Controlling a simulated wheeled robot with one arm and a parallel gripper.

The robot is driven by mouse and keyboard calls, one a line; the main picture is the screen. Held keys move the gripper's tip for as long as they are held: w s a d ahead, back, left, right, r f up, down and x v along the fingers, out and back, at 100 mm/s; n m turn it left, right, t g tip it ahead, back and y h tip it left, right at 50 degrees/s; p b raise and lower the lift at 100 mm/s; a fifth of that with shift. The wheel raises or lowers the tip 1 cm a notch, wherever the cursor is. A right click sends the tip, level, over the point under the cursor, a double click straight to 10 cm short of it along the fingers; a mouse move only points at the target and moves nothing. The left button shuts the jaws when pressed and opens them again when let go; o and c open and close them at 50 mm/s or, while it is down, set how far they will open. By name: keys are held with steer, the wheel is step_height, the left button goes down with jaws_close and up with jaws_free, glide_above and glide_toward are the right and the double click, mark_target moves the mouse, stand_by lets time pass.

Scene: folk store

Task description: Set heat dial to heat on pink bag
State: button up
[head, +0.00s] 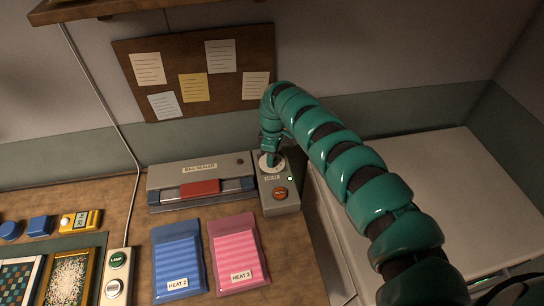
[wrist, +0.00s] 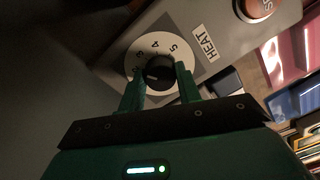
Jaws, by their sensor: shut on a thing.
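The heat dial has a black knob on a white numbered disc (wrist: 137,54). It sits at the top of the grey control box (head: 282,203) on the right of the bag sealer (head: 195,182). My gripper (wrist: 159,75) is shut on the black knob (wrist: 158,69), one finger on each side. In the head view my gripper (head: 270,158) comes down on the dial from above and hides most of it. The knob's pointer setting is not clear; numbers such as 4 and 5 show. The pink bag (head: 238,250) lies on the counter, labelled "HEAT 3".
A blue bag (head: 178,262) labelled "HEAT 2" lies left of the pink one. A round red button (head: 280,193) sits below the dial. A lamp switch strip (head: 117,275) and small blue and yellow items stand at the left. A pinned corkboard (head: 197,85) hangs behind.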

steer(key=shift+m, duration=1.9)
steer(key=o, duration=1)
steer(key=shift+c, duration=0.2)
step_height(320, 180, up, 17)
steer(key=b, duration=0.4)
steer(key=shift+w+d+r+b, duration=0.2)
steer(key=shift+w+d+b, duration=0.1)
steer(key=shift+w+b, duration=0.05)
